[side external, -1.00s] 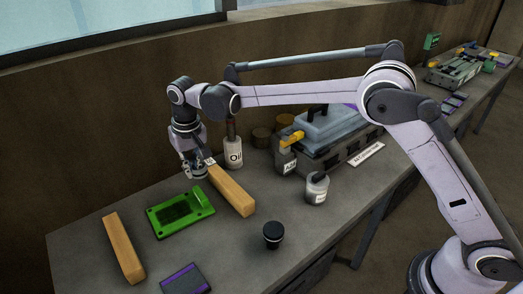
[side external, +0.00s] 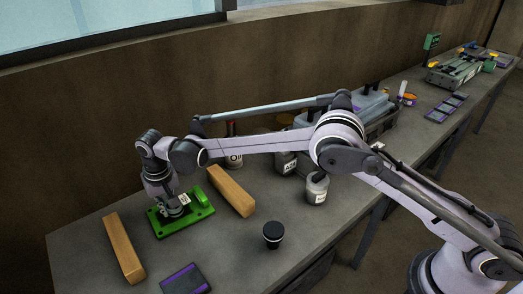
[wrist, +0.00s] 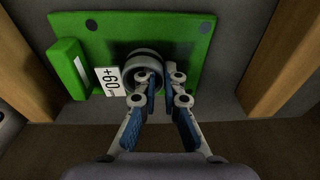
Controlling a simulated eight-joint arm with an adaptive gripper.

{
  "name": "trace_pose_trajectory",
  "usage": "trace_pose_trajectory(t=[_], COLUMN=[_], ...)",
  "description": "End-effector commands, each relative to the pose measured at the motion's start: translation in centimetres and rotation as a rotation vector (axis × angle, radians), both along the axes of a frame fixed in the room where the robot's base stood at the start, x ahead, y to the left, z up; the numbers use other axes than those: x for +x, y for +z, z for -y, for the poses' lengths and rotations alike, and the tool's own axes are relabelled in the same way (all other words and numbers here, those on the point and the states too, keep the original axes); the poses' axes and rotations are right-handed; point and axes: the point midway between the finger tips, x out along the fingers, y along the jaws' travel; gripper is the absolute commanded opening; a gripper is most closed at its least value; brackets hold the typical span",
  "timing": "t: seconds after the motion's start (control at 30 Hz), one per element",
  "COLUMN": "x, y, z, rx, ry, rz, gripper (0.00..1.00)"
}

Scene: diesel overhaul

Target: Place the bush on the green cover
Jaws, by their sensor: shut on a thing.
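The green cover (side external: 199,213) lies flat on the bench between two wooden blocks. It also shows in the wrist view (wrist: 184,30). The bush, a grey metal ring (wrist: 143,62), is at my gripper's fingertips over the cover. A white tag reading "+60" (wrist: 110,82) is beside the ring. My gripper (wrist: 158,88) points down over the cover and is shut on the bush. In the side view my gripper (side external: 176,210) hides most of the bush and part of the cover. I cannot tell whether the bush touches the cover.
Wooden blocks stand at the cover's left (side external: 124,248) and right (side external: 231,190). A black-lidded cup (side external: 273,235) and a dark purple-striped box (side external: 185,279) are nearer the front. Bottles, including a white-labelled one (side external: 317,188), stand to the right.

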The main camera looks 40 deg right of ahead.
Motion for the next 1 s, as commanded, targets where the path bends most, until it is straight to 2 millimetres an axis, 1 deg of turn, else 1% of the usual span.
trace_pose_trajectory(t=[0.33,0.4,0.43,0.77,0.87,0.97,1.0], x=[0.0,0.0,0.0,0.0,0.0,-0.2,-0.3], y=[-0.4,-0.4,-0.4,-0.3,0.3,1.6,2.3], z=[0.0,0.0,0.0,0.0,0.0,0.0,0.0], rx=[0.000,0.000,0.000,0.000,0.000,0.000,0.000], ry=[0.000,0.000,0.000,0.000,0.000,0.000,0.000], rz=[0.000,0.000,0.000,0.000,0.000,0.000,0.000], gripper=[0.00,0.22,0.30,0.30,0.30,0.30,0.30])
